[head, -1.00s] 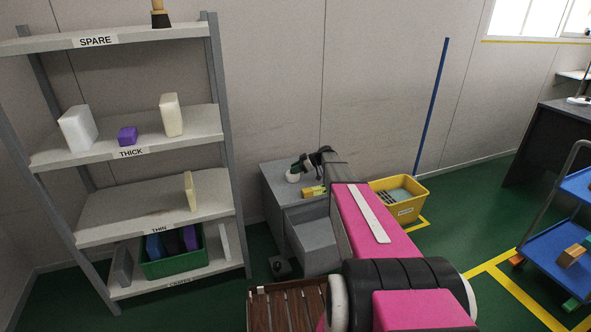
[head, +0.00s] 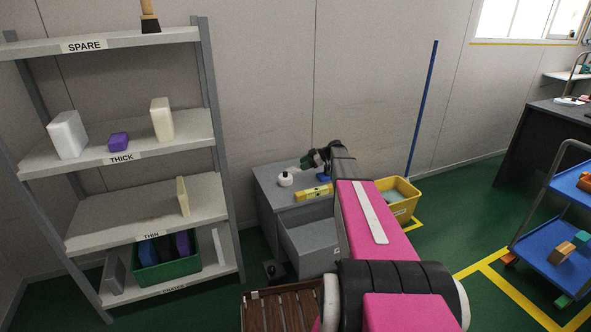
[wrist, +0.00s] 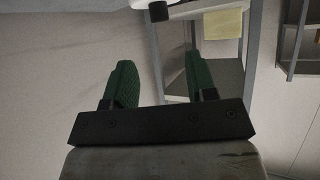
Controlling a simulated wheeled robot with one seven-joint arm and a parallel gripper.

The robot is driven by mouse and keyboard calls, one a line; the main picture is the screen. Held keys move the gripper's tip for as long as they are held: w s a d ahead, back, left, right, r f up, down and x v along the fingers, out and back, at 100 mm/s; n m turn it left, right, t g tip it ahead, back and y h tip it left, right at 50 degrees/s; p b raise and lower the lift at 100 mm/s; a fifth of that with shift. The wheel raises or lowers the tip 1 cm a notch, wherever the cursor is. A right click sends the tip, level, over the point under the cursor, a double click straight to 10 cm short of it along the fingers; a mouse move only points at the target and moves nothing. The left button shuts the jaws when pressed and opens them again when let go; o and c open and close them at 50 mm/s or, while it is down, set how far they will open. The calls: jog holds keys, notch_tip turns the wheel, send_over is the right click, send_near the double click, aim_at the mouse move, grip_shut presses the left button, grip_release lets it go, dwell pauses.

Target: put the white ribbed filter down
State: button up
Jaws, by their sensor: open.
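A small round white thing (head: 285,179) stands on top of the grey cabinet (head: 268,191) in the head view. It fits the white ribbed filter, but ribs are too small to make out. My gripper (head: 307,162), with green fingers, is just above and right of it, apart from it. In the wrist view my gripper (wrist: 160,82) has its two green fingers wide apart with nothing between them. The white thing cannot be told for sure in the wrist view.
A yellow bar (head: 314,193) lies on the cabinet near the white thing. A yellow bin (head: 403,205) stands right of the cabinet. A labelled shelf rack (head: 120,160) with several blocks is at left. A blue trolley (head: 548,250) is at right, with green floor between.

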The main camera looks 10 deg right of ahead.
jog(key=s+a+m+h, duration=0.3)
jog(key=s+m+h, duration=0.1)
jog(key=s, duration=1)
jog(key=s+a+f+m+g+h, duration=0.1)
jog(key=s+a+m+h, duration=0.3)
jog(key=s, duration=1)
jog(key=s+a+m+g+h, duration=0.1)
jog(key=s+a+m+h, duration=0.2)
jog(key=s+m, duration=0.4)
jog(key=s+h, duration=0.1)
jog(key=s, duration=0.6)
jog(key=shift+a+f+m, duration=0.2)
jog(key=shift+m, duration=0.2)
